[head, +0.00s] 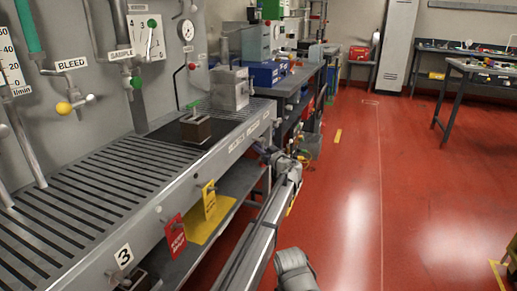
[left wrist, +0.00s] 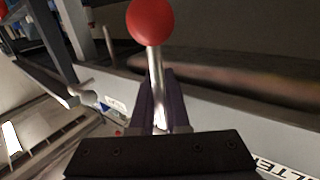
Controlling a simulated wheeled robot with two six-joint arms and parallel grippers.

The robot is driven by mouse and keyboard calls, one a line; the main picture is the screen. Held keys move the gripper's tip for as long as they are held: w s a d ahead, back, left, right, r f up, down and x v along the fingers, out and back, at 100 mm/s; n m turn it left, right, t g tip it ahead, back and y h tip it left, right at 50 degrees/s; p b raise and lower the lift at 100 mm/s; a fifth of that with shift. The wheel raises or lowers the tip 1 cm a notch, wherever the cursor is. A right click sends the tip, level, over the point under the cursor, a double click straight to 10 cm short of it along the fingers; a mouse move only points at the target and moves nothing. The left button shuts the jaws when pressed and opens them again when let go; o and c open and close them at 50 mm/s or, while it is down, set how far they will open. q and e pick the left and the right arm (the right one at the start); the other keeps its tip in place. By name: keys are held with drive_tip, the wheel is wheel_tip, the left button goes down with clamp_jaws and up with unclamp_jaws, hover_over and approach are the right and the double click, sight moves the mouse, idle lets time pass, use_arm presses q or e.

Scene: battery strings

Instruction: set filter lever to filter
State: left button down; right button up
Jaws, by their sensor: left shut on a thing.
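The filter lever shows in the left wrist view as a red ball knob (left wrist: 150,21) on a straight metal stem (left wrist: 156,85). The dark fingers of my left gripper (left wrist: 160,100) are shut on the stem, below the knob. Part of a label (left wrist: 285,168) shows at the lower right, reading about "LTE". In the head view my left gripper (head: 268,153) is at the front edge of the grey bench, near its far end. The lever cannot be made out there.
The slatted grey bench (head: 75,190) runs along the left wall panel, with a brown block (head: 196,130) and a grey box (head: 229,89) on it. Red (head: 174,236) and yellow (head: 209,200) tags hang at its front.

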use_arm(q)
drive_tip(key=shift+s+a+m+g+h+p, duration=0.2)
drive_tip(key=shift+s+m+g+p, duration=0.35)
drive_tip(key=shift+m+p, duration=0.45)
drive_tip(key=shift+s+a+m+g+h+p, duration=0.1)
drive_tip(key=shift+s+m+g+h+p, duration=0.15)
drive_tip(key=shift+m+g+p, duration=0.7)
drive_tip(key=shift+s+a+m+g+h+p, duration=0.15)
drive_tip(key=shift+s+m+g+p, duration=0.3)
drive_tip(key=shift+p, duration=1)
drive_tip(key=shift+s+f, duration=0.1)
drive_tip(key=c, duration=0.9)
unclamp_jaws()
